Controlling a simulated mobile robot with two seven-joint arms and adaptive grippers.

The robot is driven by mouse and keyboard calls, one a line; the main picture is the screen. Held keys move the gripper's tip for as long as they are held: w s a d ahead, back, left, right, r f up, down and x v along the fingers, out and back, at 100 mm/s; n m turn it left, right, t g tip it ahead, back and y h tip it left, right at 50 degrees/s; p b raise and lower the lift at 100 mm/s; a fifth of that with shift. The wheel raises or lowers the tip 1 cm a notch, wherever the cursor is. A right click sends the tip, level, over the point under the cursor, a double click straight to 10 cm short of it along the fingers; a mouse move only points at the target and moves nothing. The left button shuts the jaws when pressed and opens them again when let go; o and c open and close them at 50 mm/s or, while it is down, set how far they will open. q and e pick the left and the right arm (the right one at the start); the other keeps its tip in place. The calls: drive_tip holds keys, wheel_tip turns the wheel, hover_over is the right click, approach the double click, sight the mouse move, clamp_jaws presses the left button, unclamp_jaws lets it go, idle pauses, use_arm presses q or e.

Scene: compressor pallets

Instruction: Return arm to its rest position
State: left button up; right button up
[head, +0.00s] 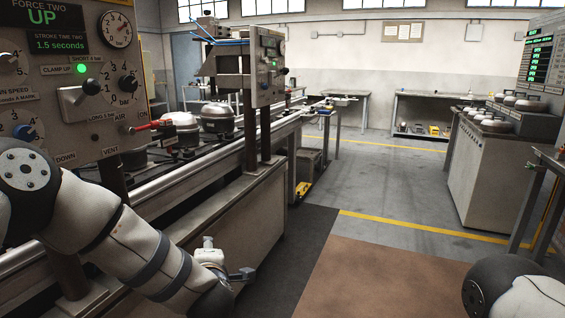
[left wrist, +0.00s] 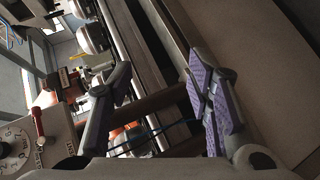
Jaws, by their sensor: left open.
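My left arm (head: 135,245) comes in from the left in the head view, in front of the control panel (head: 85,90). It slopes down to the right, with its wrist end low beside the conveyor's side panel. The fingers are not clear there. In the left wrist view my left gripper (left wrist: 160,105) has its two fingers wide apart, with purple pads and nothing held between them. Behind the fingers are the conveyor rails and part of a panel with a dial. Part of my right arm (head: 515,290) shows at the bottom right of the head view; its gripper is out of sight.
The conveyor line (head: 240,205) runs along the left, carrying compressors (head: 217,117). A second panel (head: 267,65) stands over it on posts. A grey cabinet (head: 480,180) stands at right. The floor between (head: 385,185) is open, with a brown mat (head: 390,270) in front.

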use_arm(q)
drive_tip(key=s+f+m+g+h, duration=0.2)
drive_tip(key=s+f+m+g, duration=0.3)
drive_tip(key=s+f, duration=0.7)
drive_tip(key=s+f+m+g+h, duration=0.2)
drive_tip(key=s+f+m, duration=0.5)
drive_tip(key=s+f, duration=0.5)
drive_tip(key=s+a+r+m+g, duration=0.1)
drive_tip(key=s+a+m+g, duration=0.1)
drive_tip(key=s, duration=1.2)
drive_tip(key=s+a+r+m+g, duration=0.1)
drive_tip(key=s+a+m+g, duration=0.2)
drive_tip(key=s, duration=1.1)
drive_tip(key=m+g, duration=0.2)
drive_tip(key=g, duration=0.1)
drive_tip(key=shift+a, duration=0.15)
